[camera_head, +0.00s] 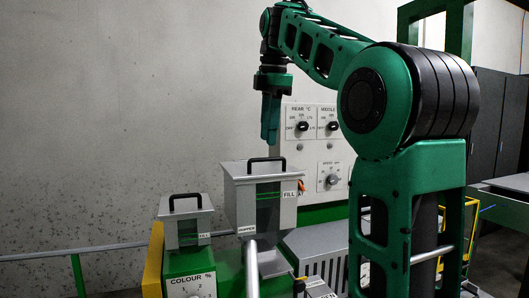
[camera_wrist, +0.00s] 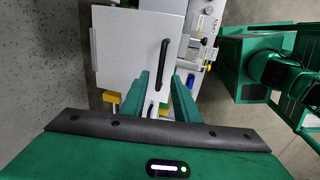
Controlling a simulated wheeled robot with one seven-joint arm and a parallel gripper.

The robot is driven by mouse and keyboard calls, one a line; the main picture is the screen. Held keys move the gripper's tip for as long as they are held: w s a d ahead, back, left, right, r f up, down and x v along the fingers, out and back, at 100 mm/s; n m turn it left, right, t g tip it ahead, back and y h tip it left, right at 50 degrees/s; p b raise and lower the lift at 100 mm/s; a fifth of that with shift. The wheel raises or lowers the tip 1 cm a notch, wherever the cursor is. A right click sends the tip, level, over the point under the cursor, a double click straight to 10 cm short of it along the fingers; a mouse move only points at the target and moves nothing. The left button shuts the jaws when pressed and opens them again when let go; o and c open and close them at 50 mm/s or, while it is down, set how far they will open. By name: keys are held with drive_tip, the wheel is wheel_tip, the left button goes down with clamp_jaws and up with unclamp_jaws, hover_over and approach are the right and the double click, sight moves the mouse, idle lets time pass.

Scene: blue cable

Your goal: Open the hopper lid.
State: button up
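The hopper (camera_head: 243,215) is a grey metal box with a dark window, marked HOPPER and FILL. Its flat lid (camera_head: 235,170) lies shut on top and carries a black bar handle (camera_head: 266,160). In the wrist view a pale square lid (camera_wrist: 118,60) shows with its black handle (camera_wrist: 164,60). My gripper (camera_head: 268,143) points down above the lid, apart from the handle. In the wrist view its two green fingers (camera_wrist: 163,80) stand apart with nothing held between them, close to the handle's near end in the picture.
A smaller grey box (camera_head: 185,222) with its own black handle stands to the left, above a COLOUR % panel (camera_head: 191,285). A control panel (camera_head: 315,140) with knobs stands behind. A metal rail (camera_head: 110,247) runs along the left. The space above both boxes is otherwise clear.

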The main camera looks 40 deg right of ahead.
sight(268, 159)
drive_tip(key=shift+w+d+f, duration=0.1)
drive_tip(key=shift+w+f, duration=0.15)
drive_tip(key=shift+f, duration=1)
drive_tip(key=shift+w+d+f, duration=0.1)
drive_tip(key=shift+w+f, duration=0.1)
drive_tip(key=shift+f, duration=1.05)
drive_tip(key=shift+c, duration=0.7)
clamp_jaws()
